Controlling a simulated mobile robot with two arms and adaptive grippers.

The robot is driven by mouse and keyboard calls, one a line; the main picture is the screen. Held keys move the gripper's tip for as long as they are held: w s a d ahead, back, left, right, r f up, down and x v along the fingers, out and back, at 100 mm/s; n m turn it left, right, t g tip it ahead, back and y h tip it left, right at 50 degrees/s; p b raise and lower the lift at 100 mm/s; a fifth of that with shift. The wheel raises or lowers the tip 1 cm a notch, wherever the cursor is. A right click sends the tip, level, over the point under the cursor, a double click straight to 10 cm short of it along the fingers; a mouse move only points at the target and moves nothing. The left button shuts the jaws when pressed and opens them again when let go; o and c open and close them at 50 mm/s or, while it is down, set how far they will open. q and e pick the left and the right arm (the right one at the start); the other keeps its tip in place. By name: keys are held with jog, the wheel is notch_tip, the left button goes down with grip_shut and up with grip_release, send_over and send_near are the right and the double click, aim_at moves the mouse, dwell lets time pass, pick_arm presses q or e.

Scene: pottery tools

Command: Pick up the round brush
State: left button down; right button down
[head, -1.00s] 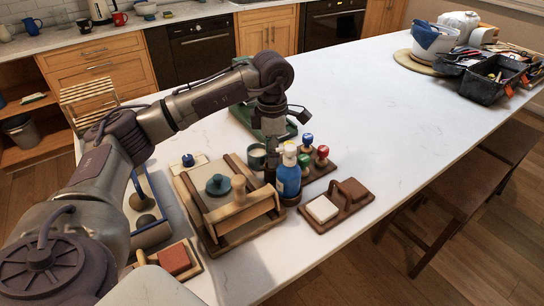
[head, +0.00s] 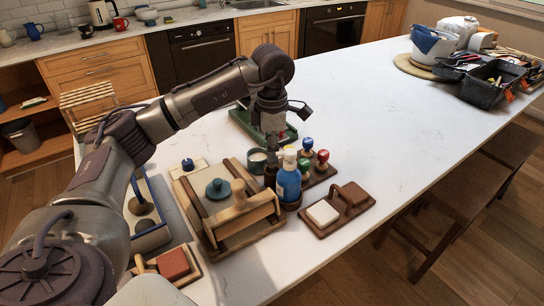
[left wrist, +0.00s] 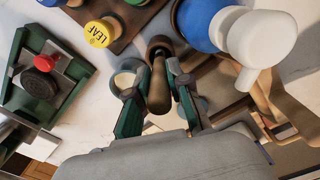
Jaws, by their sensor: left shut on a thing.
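The brush (left wrist: 159,88), a brown wooden handle with a darker rounded end, shows in the left wrist view. My left gripper (left wrist: 158,78) is shut on it, with a green-sided finger on each side of the handle. In the head view my left gripper (head: 271,160) points down beside the blue bottle (head: 288,184), above the right back corner of the wooden box (head: 225,225). The brush's lower end and bristles cannot be made out. My right gripper is not in view.
The white-nozzled bottle stands close to the gripper. Stamps with coloured knobs (head: 322,156), a small cup (head: 257,160) and a green tray (head: 245,122) are near. A block holder (head: 336,210) lies at right. The counter's right middle (head: 390,130) is clear.

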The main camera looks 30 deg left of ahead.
pick_arm(q)
jog(key=w+d+r+p, duration=0.2)
jog(key=d+r, duration=0.3)
jog(key=r, duration=0.3)
jog(key=w+d+r+p, duration=0.2)
jog(key=d+r, duration=0.3)
jog(key=r, duration=0.3)
jog(key=shift+w+d+p, duration=0.35)
jog(key=shift+p, duration=0.15)
